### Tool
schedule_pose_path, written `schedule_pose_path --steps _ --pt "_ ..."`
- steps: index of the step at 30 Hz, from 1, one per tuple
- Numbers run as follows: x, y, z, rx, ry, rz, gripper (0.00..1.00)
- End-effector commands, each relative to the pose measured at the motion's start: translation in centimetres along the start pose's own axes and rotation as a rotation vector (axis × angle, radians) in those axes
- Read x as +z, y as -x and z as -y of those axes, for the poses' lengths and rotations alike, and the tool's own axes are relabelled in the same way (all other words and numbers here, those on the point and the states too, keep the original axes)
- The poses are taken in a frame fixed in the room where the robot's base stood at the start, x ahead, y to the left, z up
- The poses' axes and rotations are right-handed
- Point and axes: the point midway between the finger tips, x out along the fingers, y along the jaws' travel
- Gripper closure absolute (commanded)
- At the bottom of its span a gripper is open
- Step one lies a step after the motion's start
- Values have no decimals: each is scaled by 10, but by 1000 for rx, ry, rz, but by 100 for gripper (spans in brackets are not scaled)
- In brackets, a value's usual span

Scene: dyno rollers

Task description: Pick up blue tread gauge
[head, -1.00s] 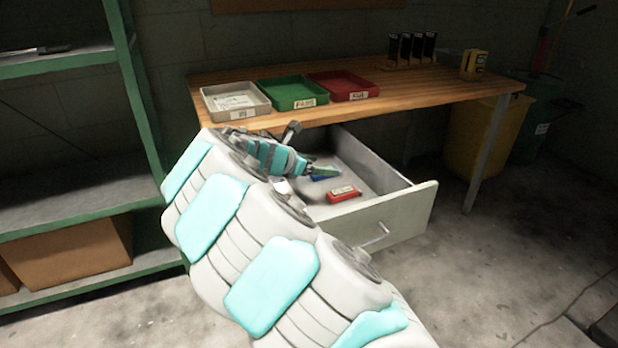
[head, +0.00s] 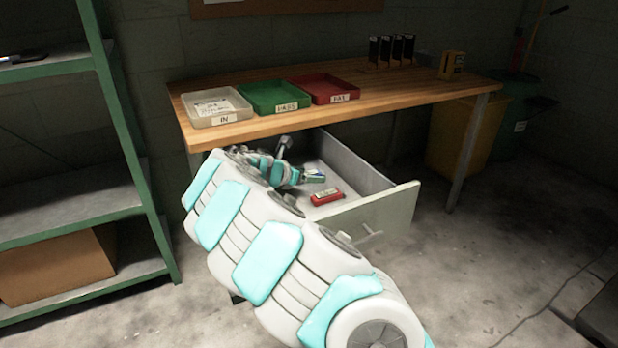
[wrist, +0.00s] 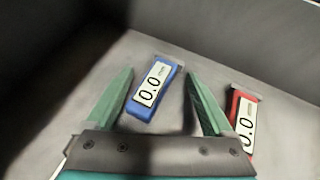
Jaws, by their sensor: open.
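The blue tread gauge (wrist: 155,90) lies on the drawer floor in the wrist view, its white label reading 0.0. It sits between and just beyond the two open fingers of my gripper (wrist: 160,95), with the left finger close beside it. In the head view my gripper (head: 312,175) is inside the open drawer, and the blue gauge is mostly hidden by it. A red tread gauge (wrist: 243,112) lies to the right of the right finger, and it also shows in the head view (head: 327,196).
The open drawer (head: 385,210) hangs under a wooden workbench (head: 400,95), its walls close around my gripper. A clear tray (head: 217,107), a green tray (head: 275,97) and a red tray (head: 325,90) stand on the bench. Green shelving (head: 130,140) stands at the left.

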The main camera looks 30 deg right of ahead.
Motion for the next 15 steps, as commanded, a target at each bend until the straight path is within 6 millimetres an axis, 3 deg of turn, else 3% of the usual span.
schedule_pose_path --steps 6,15 --pt "0 0 0 1 0 0 16" --pt "0 0 0 1 -1 1 49"
